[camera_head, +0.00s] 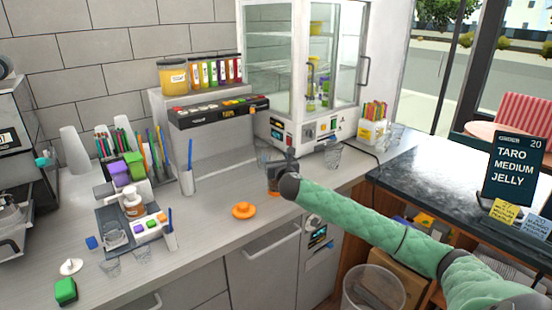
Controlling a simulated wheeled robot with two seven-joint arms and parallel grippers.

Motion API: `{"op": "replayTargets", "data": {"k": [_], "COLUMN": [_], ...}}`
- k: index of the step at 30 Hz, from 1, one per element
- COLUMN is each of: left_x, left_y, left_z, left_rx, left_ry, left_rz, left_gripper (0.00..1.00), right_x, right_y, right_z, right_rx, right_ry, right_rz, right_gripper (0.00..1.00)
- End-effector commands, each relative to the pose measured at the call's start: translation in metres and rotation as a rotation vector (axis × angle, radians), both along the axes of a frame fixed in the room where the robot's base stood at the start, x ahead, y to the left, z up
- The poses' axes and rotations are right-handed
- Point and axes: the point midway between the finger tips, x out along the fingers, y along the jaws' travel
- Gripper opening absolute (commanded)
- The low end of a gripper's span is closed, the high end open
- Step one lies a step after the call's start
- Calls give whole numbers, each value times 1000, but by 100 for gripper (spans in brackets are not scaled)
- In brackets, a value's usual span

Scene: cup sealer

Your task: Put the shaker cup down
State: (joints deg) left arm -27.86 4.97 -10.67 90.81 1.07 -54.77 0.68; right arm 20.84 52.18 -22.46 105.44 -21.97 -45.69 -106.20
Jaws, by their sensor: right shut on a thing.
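My right gripper (277,168) reaches over the counter in front of the cup sealer machine. It is shut on the shaker cup (264,157), a clear cup whose body shows just left of the dark fingers and is largely hidden by them. I cannot tell whether the cup's bottom touches the counter. An orange lid-like piece (243,210) lies on the counter to the left and nearer the front edge. My left gripper is not in view.
A clear cup (333,155) stands right of the gripper, by the glass-fronted cabinet (300,70). A cup with a blue straw (187,180) stands left. The counter around the orange piece is clear.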

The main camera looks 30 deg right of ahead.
Motion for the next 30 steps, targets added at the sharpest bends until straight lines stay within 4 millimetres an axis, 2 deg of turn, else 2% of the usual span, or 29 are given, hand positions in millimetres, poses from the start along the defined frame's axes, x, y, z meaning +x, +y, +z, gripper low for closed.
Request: {"op": "replayTargets", "data": {"k": [7,8,10,20,24,30], "left_x": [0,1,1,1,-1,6], "left_y": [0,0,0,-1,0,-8], "left_z": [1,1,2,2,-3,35], "left_rx": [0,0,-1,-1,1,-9], "left_ry": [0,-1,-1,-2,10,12], "left_rz": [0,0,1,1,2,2], "left_gripper": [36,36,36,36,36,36], "right_x": [0,0,0,0,-9,-42], "right_y": [0,0,0,0,3,14], "right_z": [-1,-2,-2,0,-2,-3], "right_rx": [0,0,0,0,-1,-3], "right_ry": [-1,0,0,0,-1,1], "right_rz": [0,0,0,0,1,2], "right_gripper": [8,73,87,89,89,89]}}
